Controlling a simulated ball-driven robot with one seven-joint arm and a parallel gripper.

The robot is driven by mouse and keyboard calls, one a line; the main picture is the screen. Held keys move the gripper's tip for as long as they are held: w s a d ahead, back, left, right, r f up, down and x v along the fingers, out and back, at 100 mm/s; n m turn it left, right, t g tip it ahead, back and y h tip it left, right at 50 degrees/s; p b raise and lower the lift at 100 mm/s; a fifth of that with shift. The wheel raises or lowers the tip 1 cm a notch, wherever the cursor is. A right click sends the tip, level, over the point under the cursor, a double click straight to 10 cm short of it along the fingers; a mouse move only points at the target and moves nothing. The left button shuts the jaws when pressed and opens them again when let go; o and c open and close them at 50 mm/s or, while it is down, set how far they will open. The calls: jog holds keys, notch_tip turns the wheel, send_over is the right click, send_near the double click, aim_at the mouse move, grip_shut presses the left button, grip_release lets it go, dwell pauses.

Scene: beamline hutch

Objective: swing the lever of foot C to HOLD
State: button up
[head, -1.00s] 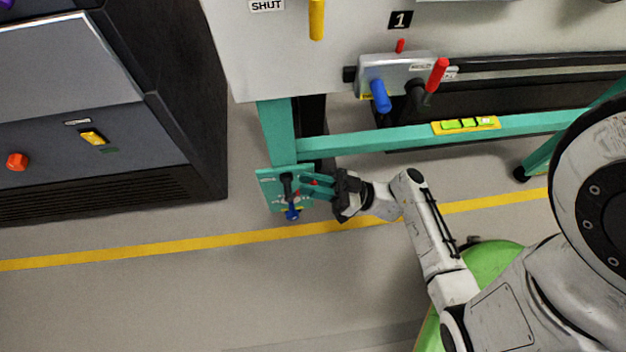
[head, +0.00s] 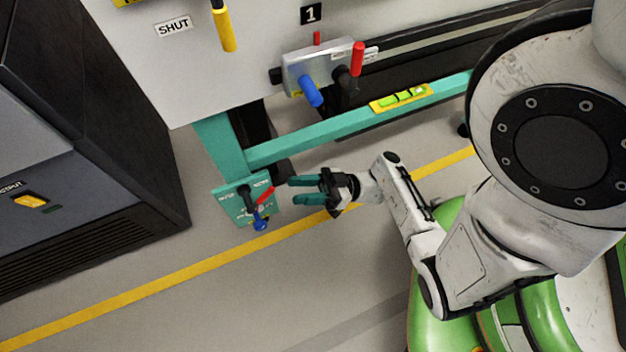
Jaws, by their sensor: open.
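A small teal plate (head: 232,209) sits at the bottom of the teal frame leg, left of centre in the head view. A dark lever (head: 250,205) is mounted on it, hanging down and slightly right, with a blue knob (head: 260,224) at its lower end. A red mark or pointer (head: 265,195) shows on the plate's right side. The plate's lettering is too small to read, so I cannot confirm foot C or find HOLD. My gripper (head: 293,191) is open and empty, just right of the plate. Its teal fingers point left toward the plate and appear clear of the lever.
A grey box with blue handle (head: 311,91) and red handle (head: 357,59) hangs above. A teal crossbar (head: 350,132) carries a yellow-backed green level (head: 400,98). A dark cabinet (head: 110,130) stands left. Open floor with a yellow line (head: 180,278) lies below.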

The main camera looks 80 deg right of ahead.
jog(key=shift+v, duration=1.6)
